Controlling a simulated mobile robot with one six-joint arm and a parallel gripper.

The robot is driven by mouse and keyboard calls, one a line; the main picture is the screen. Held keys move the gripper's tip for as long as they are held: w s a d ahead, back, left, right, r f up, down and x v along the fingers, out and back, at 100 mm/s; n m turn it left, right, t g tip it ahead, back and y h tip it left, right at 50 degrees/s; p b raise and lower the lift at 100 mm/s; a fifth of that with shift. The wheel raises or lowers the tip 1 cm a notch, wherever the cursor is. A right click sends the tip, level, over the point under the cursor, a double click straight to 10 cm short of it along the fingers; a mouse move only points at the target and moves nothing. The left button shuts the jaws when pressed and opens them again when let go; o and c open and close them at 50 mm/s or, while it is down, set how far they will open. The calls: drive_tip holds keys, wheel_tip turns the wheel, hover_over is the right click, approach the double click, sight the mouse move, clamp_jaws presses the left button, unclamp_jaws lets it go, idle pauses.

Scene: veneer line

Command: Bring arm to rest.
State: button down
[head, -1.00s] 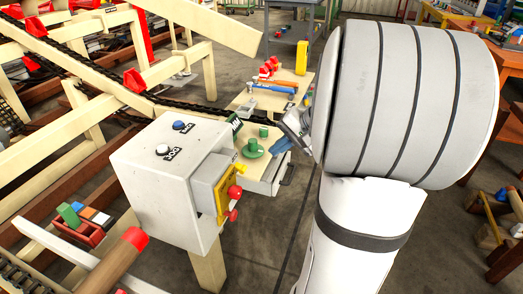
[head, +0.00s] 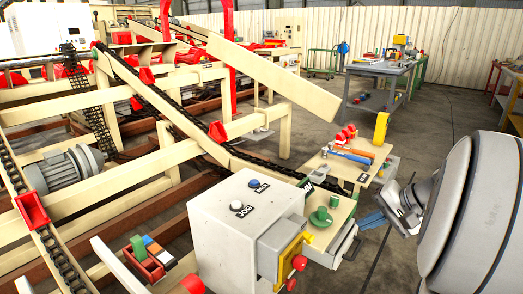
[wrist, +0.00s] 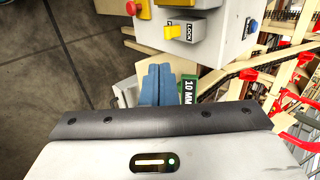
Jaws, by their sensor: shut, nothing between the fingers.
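My gripper (head: 371,221) shows in the head view at the right, at the end of my grey and white arm. Its blue fingers are together with nothing between them, in the air to the right of the small bench with the green cup (head: 320,216). In the wrist view my gripper (wrist: 157,84) points away from the lens, its blue fingers side by side and empty. A green "10 MM" label (wrist: 188,90) shows close beside them in that view. I cannot tell how far the fingers are from the bench.
A white control box (head: 222,227) with a yellow lock plate (head: 292,257) and red knobs stands left of my gripper. An open drawer (head: 335,250) juts from the bench. Floor (head: 425,140) is clear beyond my arm.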

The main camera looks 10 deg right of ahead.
drive_tip(key=s+a+r+n+g+h+p, duration=0.1)
drive_tip(key=s+a+r+n+h+p, duration=0.1)
drive_tip(key=s+a+r+n+p, duration=0.1)
drive_tip(key=s+a+r+n+g+h+p, duration=0.1)
drive_tip(key=s+a+r+n+p, duration=0.2)
drive_tip(key=a+p, duration=0.5)
drive_tip(key=s+a+r+n+g+h+p, duration=0.1)
drive_tip(key=s+a+r+n+h+p, duration=0.1)
drive_tip(key=s+a+r+p, duration=0.3)
drive_tip(key=shift+a+r+n+h+p, duration=0.4)
drive_tip(key=shift+a+n+p, duration=0.3)
drive_tip(key=shift+a, duration=0.55)
